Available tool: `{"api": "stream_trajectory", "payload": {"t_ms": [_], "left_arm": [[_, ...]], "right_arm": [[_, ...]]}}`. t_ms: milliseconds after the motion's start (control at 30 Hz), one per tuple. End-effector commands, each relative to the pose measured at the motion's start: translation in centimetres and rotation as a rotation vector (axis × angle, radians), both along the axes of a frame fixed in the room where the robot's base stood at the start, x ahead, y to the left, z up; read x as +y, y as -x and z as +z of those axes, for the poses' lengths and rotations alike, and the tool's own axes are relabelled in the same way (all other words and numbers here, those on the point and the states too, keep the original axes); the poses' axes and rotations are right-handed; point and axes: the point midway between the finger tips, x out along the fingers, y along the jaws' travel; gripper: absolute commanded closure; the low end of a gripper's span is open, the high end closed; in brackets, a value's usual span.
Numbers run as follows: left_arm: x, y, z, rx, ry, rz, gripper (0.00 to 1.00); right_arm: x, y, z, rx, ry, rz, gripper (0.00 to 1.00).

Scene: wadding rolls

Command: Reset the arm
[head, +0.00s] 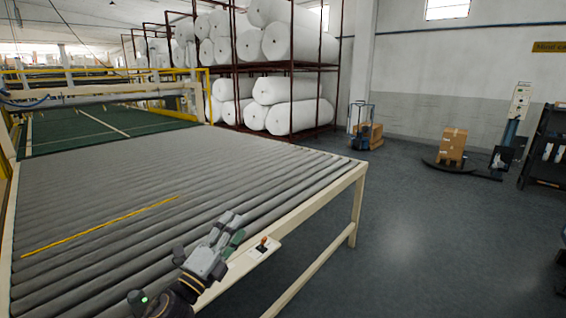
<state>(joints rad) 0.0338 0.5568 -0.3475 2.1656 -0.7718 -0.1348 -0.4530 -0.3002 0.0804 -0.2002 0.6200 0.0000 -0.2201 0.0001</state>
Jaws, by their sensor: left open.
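My left gripper (232,228) is in the lower middle of the head view, above the near edge of the roller table (110,185). It is open, and I see nothing between its fingers. My left arm comes in from the bottom and points up and to the right. My right gripper is not in view.
A panel with an orange-red knob (263,243) sits on the table's near edge, just right of the gripper. White wadding rolls (290,42) fill a dark red rack at the back. Boxes (452,144) stand far right. The grey floor (430,235) right of the table is clear.

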Motion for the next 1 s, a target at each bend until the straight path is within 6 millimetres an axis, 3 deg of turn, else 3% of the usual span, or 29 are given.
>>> {"api": "stream_trajectory", "payload": {"t_ms": [267,567,767,1000], "left_arm": [[4.2,0.1,-4.2,0.260,0.299,0.164,0.51],[8.0,2.2,-10.9,0.558,0.592,0.351,0.51],[9.7,5.0,-16.0,0.765,0.769,0.481,0.51],[10.7,10.0,-22.0,1.018,0.959,0.645,0.51]], "right_arm": [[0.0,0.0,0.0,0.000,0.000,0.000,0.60],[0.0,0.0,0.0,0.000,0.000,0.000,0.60],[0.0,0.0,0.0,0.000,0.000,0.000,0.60],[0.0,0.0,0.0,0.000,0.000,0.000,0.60]]}}
